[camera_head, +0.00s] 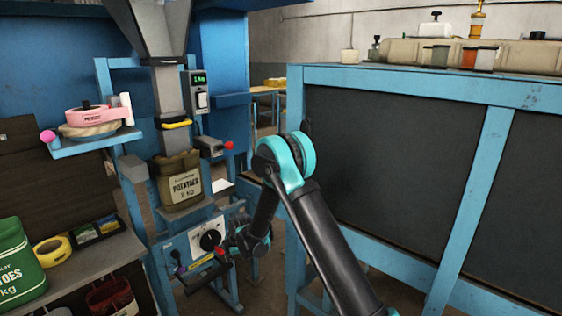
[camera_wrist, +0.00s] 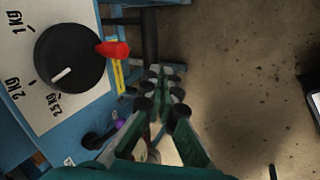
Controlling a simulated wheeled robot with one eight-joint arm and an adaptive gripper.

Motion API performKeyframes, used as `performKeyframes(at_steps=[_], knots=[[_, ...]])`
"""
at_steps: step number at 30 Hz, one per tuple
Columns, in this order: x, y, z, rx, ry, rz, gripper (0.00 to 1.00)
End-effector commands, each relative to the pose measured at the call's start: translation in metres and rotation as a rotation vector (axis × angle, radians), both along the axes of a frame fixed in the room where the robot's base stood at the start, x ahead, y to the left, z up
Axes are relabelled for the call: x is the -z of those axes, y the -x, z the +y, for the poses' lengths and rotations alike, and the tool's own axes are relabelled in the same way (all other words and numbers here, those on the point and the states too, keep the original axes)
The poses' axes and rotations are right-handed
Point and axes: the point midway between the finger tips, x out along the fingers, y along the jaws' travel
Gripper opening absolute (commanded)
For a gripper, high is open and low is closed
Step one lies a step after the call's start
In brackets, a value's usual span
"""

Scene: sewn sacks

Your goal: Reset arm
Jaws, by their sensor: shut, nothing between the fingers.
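My gripper (camera_wrist: 164,78) is shut and empty in the wrist view, its fingertips together over the floor, right of the dial panel. A red knob (camera_wrist: 113,49) is beside the dial, apart from the fingertips. A purple-tipped lever (camera_wrist: 118,123) lies left of the fingers.
An olive potato sack (camera_head: 180,182) stands upright under the spout (camera_head: 172,105). A shelf at left holds a green sack (camera_head: 18,262) and yellow tape (camera_head: 51,251). A pink tape roll (camera_head: 88,117) sits on a small blue shelf. A blue-framed dark partition (camera_head: 395,165) stands right of my arm.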

Motion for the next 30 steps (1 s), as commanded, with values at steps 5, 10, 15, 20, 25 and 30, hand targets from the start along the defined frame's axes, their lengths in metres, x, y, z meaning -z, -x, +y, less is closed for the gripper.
performKeyframes(at_steps=[5, 10, 15, 20, 25, 30], knots=[[-0.058, 0.002, -0.069, 0.244, -0.049, 0.059, 0.00], [-0.104, 0.016, -0.133, 0.476, -0.099, 0.110, 0.00], [-0.142, 0.040, -0.194, 0.709, -0.153, 0.159, 0.00], [-0.170, 0.073, -0.248, 0.928, -0.209, 0.197, 0.00], [-0.191, 0.115, -0.301, 1.160, -0.272, 0.234, 0.00], [-0.202, 0.163, -0.347, 1.392, -0.339, 0.266, 0.00]])
